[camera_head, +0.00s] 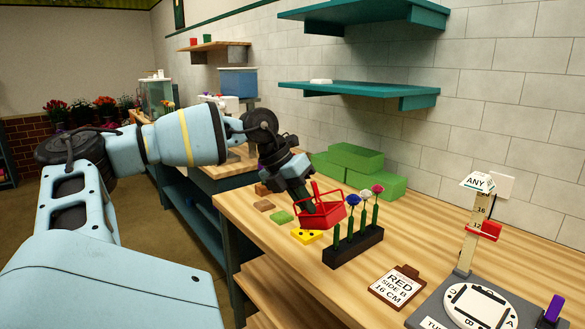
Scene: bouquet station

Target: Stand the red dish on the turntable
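The red dish (323,214), a small open basket-like shape with a thin raised handle, is in the middle of the head view above the workbench. My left gripper (303,197) points down at the dish's left side and overlaps it. Its fingertips are partly hidden against the dish, so I cannot tell whether they are closed on it. I cannot tell whether the dish touches the bench. The turntable (482,306) is a round white plate on a grey base at the bottom right, apart from the dish. My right gripper is not in view.
A dark rack (352,248) with several flowers stands just right of the dish. A yellow piece with dark spots (306,236) lies below the dish. A clipboard card (398,286) and a height post (475,233) are near the turntable. Green blocks (352,163) stand behind.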

